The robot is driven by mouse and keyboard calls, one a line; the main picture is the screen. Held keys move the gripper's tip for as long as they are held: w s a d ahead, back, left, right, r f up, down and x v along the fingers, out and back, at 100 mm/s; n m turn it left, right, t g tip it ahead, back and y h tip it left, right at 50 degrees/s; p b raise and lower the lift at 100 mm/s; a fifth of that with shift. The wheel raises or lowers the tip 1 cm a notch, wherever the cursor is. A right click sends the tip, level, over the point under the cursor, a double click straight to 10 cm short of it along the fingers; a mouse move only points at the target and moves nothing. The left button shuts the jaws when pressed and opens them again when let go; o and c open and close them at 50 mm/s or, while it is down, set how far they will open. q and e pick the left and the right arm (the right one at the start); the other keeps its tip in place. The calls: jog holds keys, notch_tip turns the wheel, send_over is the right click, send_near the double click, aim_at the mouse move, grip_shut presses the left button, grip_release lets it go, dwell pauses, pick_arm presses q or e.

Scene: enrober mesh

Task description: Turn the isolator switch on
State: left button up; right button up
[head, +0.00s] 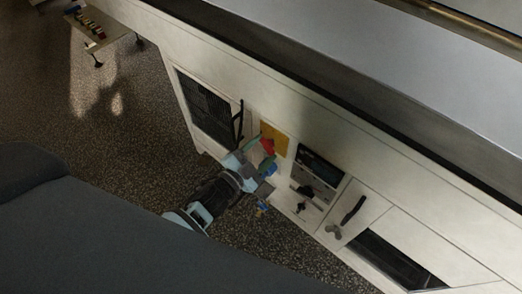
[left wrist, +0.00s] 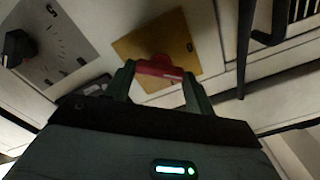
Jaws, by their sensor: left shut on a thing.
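The isolator switch is a red handle (head: 267,146) on a yellow plate (head: 279,141), set in the front of the pale machine. My left gripper (head: 262,160) is at the switch and partly covers it in the head view. In the left wrist view, the red handle (left wrist: 158,66) lies between the two fingers of my left gripper (left wrist: 159,82), which are shut on it. The handle lies crosswise from finger to finger there, in front of the yellow plate (left wrist: 133,44). My right gripper is not in view.
A dark display panel (head: 320,165), black knobs and a black door handle (head: 353,210) lie right of the switch. A vent grille (head: 205,108) and another black handle (head: 239,120) are left. A dial knob (left wrist: 18,46) is near in the left wrist view. Speckled floor (head: 140,130) is open at left.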

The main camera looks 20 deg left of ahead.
pick_arm(q)
jog(key=m+b, duration=0.1)
jog(key=m, duration=0.4)
jog(key=shift+f+m, duration=0.1)
jog(key=shift+m, duration=0.2)
jog(key=shift+m+b, duration=0.65)
jog(key=shift+m, duration=1.55)
jog(key=o, duration=1)
jog(key=shift+v, duration=3.9)
